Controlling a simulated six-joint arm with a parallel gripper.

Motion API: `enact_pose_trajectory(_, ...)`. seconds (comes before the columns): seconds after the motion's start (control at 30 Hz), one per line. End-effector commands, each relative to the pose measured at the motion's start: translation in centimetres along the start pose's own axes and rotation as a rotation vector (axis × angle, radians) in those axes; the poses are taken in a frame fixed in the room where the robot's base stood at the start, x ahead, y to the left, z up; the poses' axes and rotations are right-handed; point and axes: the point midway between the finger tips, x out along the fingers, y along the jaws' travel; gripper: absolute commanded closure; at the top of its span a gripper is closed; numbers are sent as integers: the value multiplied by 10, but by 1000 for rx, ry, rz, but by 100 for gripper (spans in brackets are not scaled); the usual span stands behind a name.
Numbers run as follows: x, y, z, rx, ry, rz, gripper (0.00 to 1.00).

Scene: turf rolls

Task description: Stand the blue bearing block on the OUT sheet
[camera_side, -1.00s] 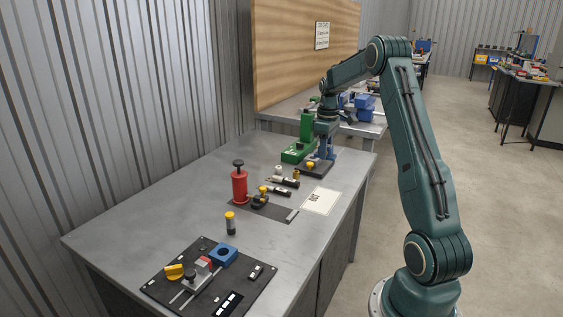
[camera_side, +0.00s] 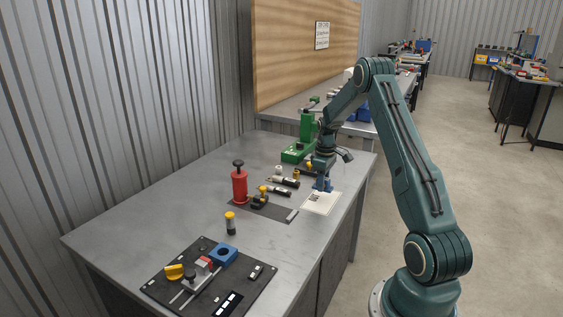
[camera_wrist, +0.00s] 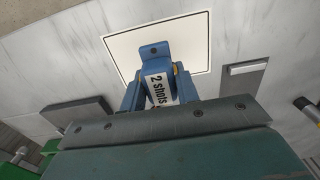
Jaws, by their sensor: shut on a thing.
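The blue bearing block, with a white "2 Shots" label and a small hole near its end (camera_wrist: 153,52), is between the jaws of my gripper (camera_wrist: 158,86) in the wrist view. My gripper is shut on it. In the side view my gripper (camera_side: 322,181) points down at the far part of the OUT sheet, a white sheet (camera_side: 322,206) with a dark border. The sheet also shows behind the block in the wrist view (camera_wrist: 192,48). The block seems upright; I cannot tell whether it touches the sheet. Jaws and arm hide part of it.
A red oiler (camera_side: 239,186) and dark tubes (camera_side: 275,190) stand or lie left of the sheet. A green press (camera_side: 305,140) stands behind. Another blue block with a round hole (camera_side: 223,255) sits on the black board (camera_side: 180,290) at the front.

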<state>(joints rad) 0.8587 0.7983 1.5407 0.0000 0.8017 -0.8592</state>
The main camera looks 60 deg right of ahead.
Motion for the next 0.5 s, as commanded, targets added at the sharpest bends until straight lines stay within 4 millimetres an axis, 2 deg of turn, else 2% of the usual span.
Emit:
enact_pose_trajectory(0.33, 33, 0, 0, 0, -1, -1, 100)
enact_pose_trajectory(0.5, 42, 0, 0, 0, 1, 1, 100)
